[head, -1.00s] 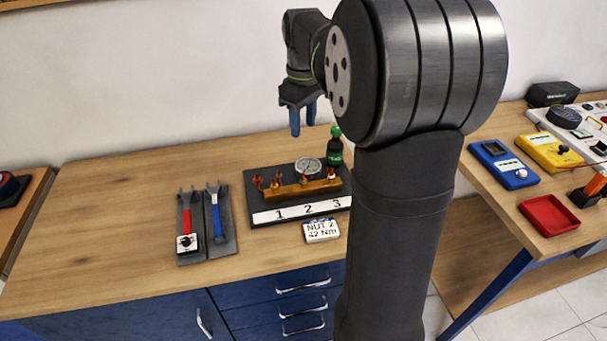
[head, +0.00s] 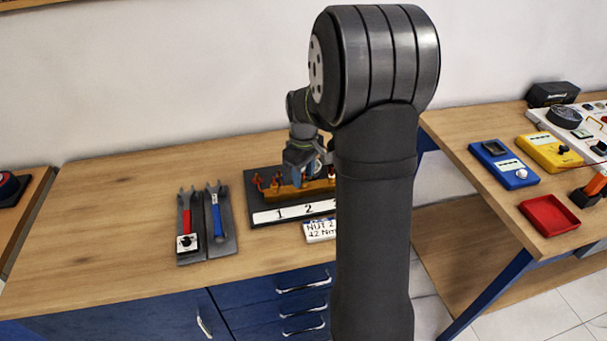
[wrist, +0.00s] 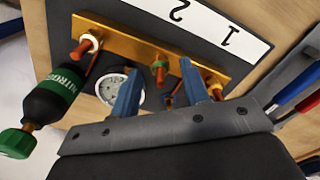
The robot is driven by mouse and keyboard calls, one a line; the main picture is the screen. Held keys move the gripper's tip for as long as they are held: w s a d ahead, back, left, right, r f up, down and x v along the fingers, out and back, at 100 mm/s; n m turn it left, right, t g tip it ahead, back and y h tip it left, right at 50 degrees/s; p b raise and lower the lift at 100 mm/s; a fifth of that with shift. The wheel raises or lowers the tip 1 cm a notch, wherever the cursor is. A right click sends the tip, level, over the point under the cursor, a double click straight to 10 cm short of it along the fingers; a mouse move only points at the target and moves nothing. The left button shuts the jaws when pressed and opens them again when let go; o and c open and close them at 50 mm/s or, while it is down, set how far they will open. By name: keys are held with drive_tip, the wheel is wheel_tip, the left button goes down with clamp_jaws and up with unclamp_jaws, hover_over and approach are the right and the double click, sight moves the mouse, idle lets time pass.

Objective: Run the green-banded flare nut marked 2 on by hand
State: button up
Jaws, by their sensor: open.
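The flare nut with a green band (wrist: 159,70) stands at the middle of the brass manifold (wrist: 120,42), by the 2 on the number strip, in the wrist view. My gripper (wrist: 160,67) is open, its two blue fingers on either side of that nut in the picture. I cannot tell whether they touch it or how far along the tube they are. In the head view my gripper (head: 310,165) is over the manifold (head: 290,191) and hides the middle nut and the gauge. The number strip (head: 270,217) is partly covered by my arm.
In the wrist view a black bottle (wrist: 52,95) and gauge (wrist: 108,88) stand close to the fingers.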

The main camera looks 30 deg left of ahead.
drive_tip(key=shift+f, duration=0.2)
clamp_jaws()
drive_tip(key=shift+m, duration=0.3)
drive_tip(key=m, duration=1.2)
drive_tip(key=shift+m, duration=0.3)
idle(0.4)
